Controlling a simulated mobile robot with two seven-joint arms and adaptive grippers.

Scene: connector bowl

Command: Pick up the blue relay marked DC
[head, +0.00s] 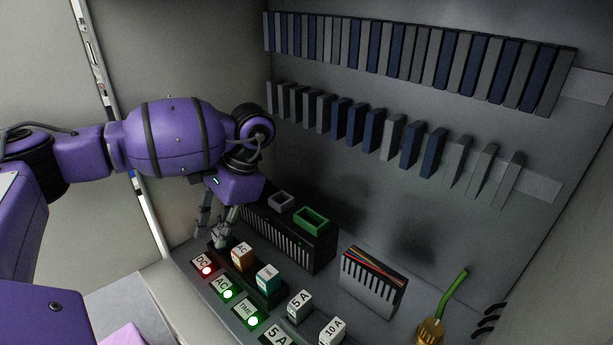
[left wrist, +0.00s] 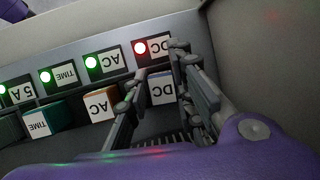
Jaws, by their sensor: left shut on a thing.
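The blue relay marked DC (left wrist: 161,91) shows in the left wrist view between the two fingers of my left gripper (left wrist: 158,100), its white label facing the camera. The left gripper is shut on it. In the head view my left gripper (head: 222,236) reaches down at the left end of the relay row, and the fingers mostly hide the relay. I cannot tell whether the relay is seated or raised. The DC label plate (head: 202,266) in front has a red lamp lit. My right gripper is not in view.
Right beside it stand an orange AC relay (head: 242,257) and a teal TIME relay (head: 267,278), with green lamps lit at their plates. Behind are a black slotted box with a green bin (head: 312,218) and a grey wire duct (head: 372,282). White 5 A (head: 299,306) and 10 A (head: 331,331) blocks are farther right.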

